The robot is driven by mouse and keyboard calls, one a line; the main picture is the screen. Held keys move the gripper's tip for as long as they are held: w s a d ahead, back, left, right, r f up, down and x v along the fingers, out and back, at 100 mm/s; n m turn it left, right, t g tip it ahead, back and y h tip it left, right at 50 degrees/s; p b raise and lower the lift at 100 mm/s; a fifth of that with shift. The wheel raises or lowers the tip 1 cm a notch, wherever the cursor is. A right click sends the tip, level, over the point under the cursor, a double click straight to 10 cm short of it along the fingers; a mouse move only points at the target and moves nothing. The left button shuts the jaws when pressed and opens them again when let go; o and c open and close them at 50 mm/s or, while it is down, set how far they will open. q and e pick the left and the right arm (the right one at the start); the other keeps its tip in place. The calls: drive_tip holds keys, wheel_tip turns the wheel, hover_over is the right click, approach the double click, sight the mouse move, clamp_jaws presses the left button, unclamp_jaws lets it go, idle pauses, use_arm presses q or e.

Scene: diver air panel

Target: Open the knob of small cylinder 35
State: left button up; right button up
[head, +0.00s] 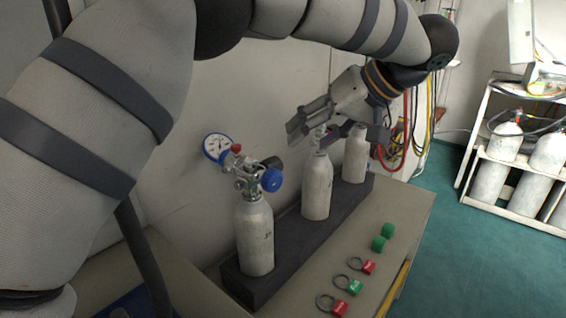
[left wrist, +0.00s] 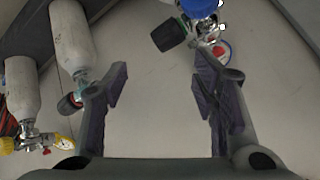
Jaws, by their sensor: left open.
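Three small white cylinders stand upright in a dark rack (head: 262,272): a front one (head: 256,238), a middle one (head: 317,188) and a rear one (head: 356,155). I cannot read which is 35. The front one has a gauge (head: 217,148) and a blue knob (head: 271,180); a black knob (left wrist: 169,34) also shows in the left wrist view. My left gripper (head: 338,130) is open and empty by the middle cylinder's top, partly hiding its valve. In the left wrist view, a dark red-marked knob (left wrist: 70,103) is beside the left finger, outside the jaws. My right gripper is not in view.
Green caps (head: 382,237) and tagged rings, red (head: 368,267) and green (head: 355,287), lie on the table in front of the rack. The wall is close behind the cylinders. Hoses (head: 405,145) hang beyond the rear cylinder. A shelf with more cylinders (head: 490,180) stands at the right.

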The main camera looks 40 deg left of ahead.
sight(280, 161)
use_arm(q)
drive_tip(key=a+f+m, duration=0.2)
drive_tip(key=m, duration=0.1)
drive_tip(key=a+f+m, duration=0.3)
drive_tip(key=m, duration=0.1)
drive_tip(key=a+f+m, duration=0.3)
drive_tip(key=shift+w+a+f+m, duration=0.2)
drive_tip(key=shift+w+f+m, duration=0.1)
drive_tip(key=shift+m, duration=0.1)
drive_tip(key=shift+c, duration=0.5)
drive_tip(key=c, duration=1.1)
